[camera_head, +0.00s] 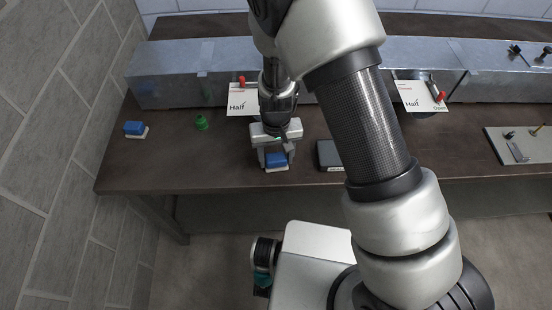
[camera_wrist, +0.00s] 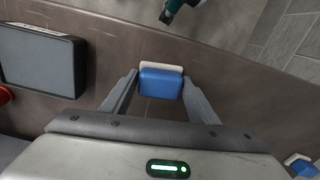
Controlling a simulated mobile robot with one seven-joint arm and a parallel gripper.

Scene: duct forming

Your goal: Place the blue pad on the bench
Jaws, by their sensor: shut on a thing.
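My gripper (camera_head: 277,157) is over the front part of the dark brown bench (camera_head: 228,175), left of the middle. It is shut on a blue pad (camera_head: 276,161) with a white layer along one side. In the wrist view the blue pad (camera_wrist: 161,84) sits between the two grey fingertips (camera_wrist: 160,88). I cannot tell whether the pad touches the bench or is just above it. A second blue pad (camera_head: 134,127) with a white base lies at the bench's left end. It also shows at the wrist view's lower right corner (camera_wrist: 303,166).
A dark grey box (camera_head: 329,154) is right of my gripper, and a green knob-like object (camera_head: 202,122) is to its left. Metal duct (camera_head: 170,78) with "Half" cards (camera_head: 242,100) runs behind. A grey plate with tools (camera_head: 518,147) lies far right. The bench's front edge is close.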

